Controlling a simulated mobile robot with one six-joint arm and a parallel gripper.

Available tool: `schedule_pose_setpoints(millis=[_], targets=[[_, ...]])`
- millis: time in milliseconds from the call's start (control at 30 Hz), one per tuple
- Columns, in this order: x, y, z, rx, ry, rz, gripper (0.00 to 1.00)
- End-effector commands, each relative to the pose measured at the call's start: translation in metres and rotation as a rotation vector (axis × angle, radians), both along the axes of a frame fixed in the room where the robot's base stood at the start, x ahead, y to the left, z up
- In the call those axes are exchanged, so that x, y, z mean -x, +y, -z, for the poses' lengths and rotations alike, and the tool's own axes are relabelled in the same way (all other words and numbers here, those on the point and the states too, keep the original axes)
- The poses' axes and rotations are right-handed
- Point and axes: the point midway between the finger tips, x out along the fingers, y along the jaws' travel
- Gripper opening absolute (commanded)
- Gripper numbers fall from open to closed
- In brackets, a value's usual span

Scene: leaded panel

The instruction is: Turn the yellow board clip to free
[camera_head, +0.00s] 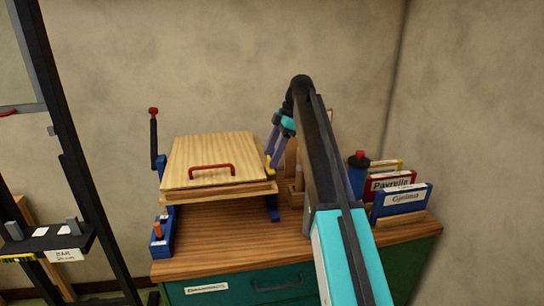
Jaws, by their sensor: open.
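The yellow board clip (268,163) shows as a small yellow piece at the right edge of the wooden board (213,153). The board lies tilted on a blue-sided stand and has a red handle (211,170) on its front part. My gripper (271,150) hangs down from the arm, its purple fingers just above the clip. It is open, though the gap between the fingers is hard to make out at this size. I cannot tell whether the fingers touch the clip or how the clip is turned.
The stand sits on a wood-topped green cabinet (190,268). A black lever with a red knob (153,112) rises at the board's left. A blue bottle (357,178) and labelled folders (402,200) stand at the right. A dark frame (75,150) is at far left.

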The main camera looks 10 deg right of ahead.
Motion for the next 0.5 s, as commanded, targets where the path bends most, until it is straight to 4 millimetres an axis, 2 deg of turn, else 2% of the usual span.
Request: schedule_pose_setpoints(millis=[500], targets=[[0.0,-0.02,-0.051,0.0,0.0,0.0,0.59]])
